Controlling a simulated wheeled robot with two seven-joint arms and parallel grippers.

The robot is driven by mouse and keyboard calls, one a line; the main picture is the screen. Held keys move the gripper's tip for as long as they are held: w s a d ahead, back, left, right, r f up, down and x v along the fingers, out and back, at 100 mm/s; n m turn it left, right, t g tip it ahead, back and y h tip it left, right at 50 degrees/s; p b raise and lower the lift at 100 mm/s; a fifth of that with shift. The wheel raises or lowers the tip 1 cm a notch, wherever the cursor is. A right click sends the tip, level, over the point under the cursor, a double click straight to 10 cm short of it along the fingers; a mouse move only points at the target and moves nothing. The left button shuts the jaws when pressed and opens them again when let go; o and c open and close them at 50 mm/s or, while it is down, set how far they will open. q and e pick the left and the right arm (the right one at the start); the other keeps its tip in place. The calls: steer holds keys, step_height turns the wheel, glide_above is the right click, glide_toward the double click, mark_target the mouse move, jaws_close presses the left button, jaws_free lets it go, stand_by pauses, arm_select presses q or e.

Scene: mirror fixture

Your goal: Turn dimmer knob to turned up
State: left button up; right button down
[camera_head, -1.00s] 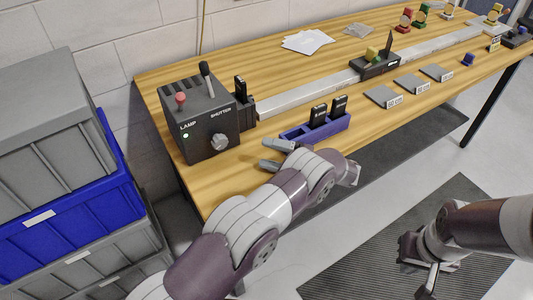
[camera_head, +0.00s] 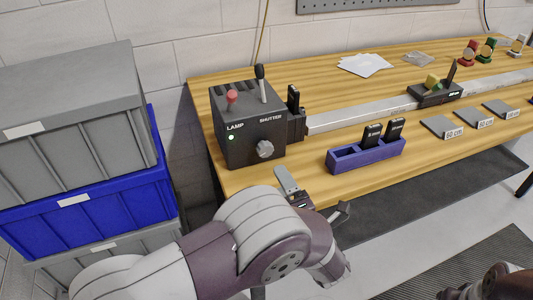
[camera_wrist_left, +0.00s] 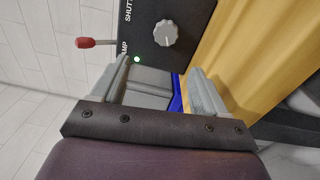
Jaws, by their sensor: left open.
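The dimmer knob (camera_head: 264,149) is a grey ridged knob on the front of the black lamp box (camera_head: 250,125). In the left wrist view the knob (camera_wrist_left: 165,33) shows beyond the fingertips, roughly centred between them. My left gripper (camera_head: 314,195) is open and empty, in front of the table edge, below and right of the knob, not touching it. Its two fingers (camera_wrist_left: 162,80) stand apart in the left wrist view. My right gripper (camera_head: 460,292) is only partly in view at the bottom right, cut off by the frame edge.
The box carries a red-tipped lamp switch (camera_head: 232,97), a shutter lever (camera_head: 261,82) and a lit green light (camera_head: 231,137). A blue holder (camera_head: 345,160) with black pieces stands right of the knob. Stacked grey and blue crates (camera_head: 90,210) stand left of the table.

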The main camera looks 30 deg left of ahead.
mark_target(266, 152)
arm_select(q)
steer(key=n, duration=0.5)
steer(key=shift+w+d+f+h, duration=0.25)
steer(key=shift+w+h, duration=0.05)
steer(key=shift+w+a+n, duration=0.1)
steer(key=shift+n, duration=0.4)
steer(key=x, duration=1.2)
steer(key=shift+w+a+p, duration=0.1)
steer(key=shift+a+p, duration=0.1)
steer(key=shift+p, duration=0.15)
steer(key=shift+c, duration=0.4)
